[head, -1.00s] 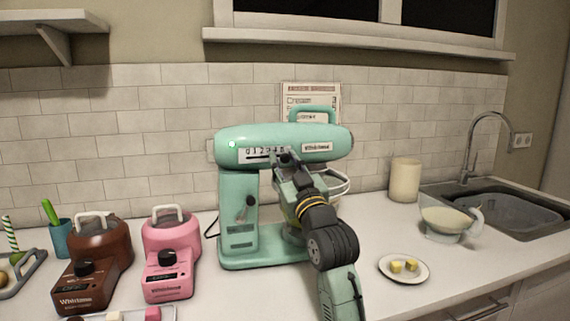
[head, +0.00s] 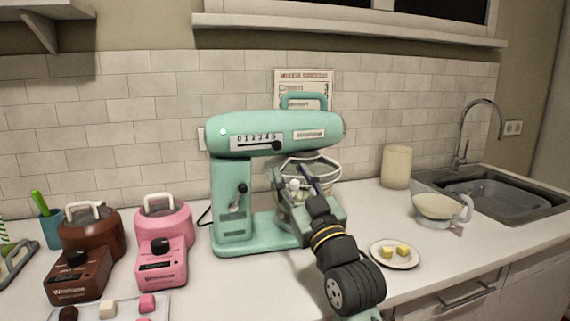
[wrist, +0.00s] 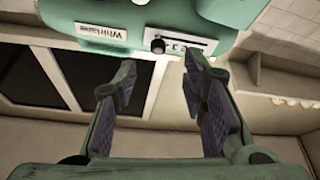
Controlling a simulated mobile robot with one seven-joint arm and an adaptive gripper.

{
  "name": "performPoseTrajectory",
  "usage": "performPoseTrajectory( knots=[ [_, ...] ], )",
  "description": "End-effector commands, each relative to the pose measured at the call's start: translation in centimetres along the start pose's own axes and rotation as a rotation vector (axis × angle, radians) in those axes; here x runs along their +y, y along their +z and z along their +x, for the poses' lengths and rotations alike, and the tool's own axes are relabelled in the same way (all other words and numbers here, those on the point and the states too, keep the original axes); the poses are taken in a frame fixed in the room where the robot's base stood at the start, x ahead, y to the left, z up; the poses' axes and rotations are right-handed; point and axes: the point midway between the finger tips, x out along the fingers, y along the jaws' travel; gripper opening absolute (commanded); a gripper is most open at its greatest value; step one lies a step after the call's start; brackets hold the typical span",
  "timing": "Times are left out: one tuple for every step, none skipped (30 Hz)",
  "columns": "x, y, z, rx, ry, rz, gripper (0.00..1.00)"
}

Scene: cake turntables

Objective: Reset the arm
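My gripper (head: 300,187) is in front of the teal stand mixer (head: 232,205), below its head and in front of the whisk and bowl area. In the wrist view the two fingers (wrist: 160,72) are spread apart with nothing between them. The mixer head (head: 220,132) shows above them, with a slider knob (head: 275,145) at the right end of its numbered scale; the knob is also in the wrist view (wrist: 158,46). A small light glows on the head's left end. The mixer bowl (head: 325,178) is partly hidden by my gripper and arm.
A brown machine (head: 88,240) and a pink machine (head: 163,225) stand at left, with a tray (head: 130,316) in front. A plate with yellow cubes (head: 395,264), a batter jug (head: 440,210) and a cream canister (head: 396,166) stand at right, near the sink (head: 500,200).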

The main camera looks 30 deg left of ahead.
Motion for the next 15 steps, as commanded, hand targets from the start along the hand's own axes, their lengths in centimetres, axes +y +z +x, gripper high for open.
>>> performPoseTrajectory(
  knots=[
    [0.1,0.0,-0.7,-0.001,0.001,0.0,0.38],
    [0.1,0.1,-1.0,-0.001,0.001,0.0,0.38],
    [0.1,0.1,-1.4,-0.002,0.001,0.001,0.38],
    [0.1,0.0,-1.6,-0.001,0.001,0.0,0.38],
    [0.0,0.0,-1.7,0.0,0.0,0.0,0.38],
    [0.0,0.0,-1.9,0.0,0.0,0.0,0.38],
    [0.0,0.0,-1.9,0.0,0.0,0.0,0.38],
    [0.0,0.0,-2.0,0.0,0.0,0.0,0.38],
    [0.0,0.0,-2.0,0.0,0.0,0.0,0.38],
    [0.0,0.0,-2.0,0.0,0.0,0.0,0.38],
    [0.0,0.0,-2.0,0.0,0.0,0.0,0.38],
    [0.0,0.0,-2.0,0.0,0.0,0.0,0.38],
    [0.0,0.0,-2.0,0.0,0.0,0.0,0.38],
    [0.0,0.0,-2.0,0.0,0.0,0.0,0.38],
    [0.0,0.0,-1.9,0.0,0.0,0.0,0.38]
  ],
)
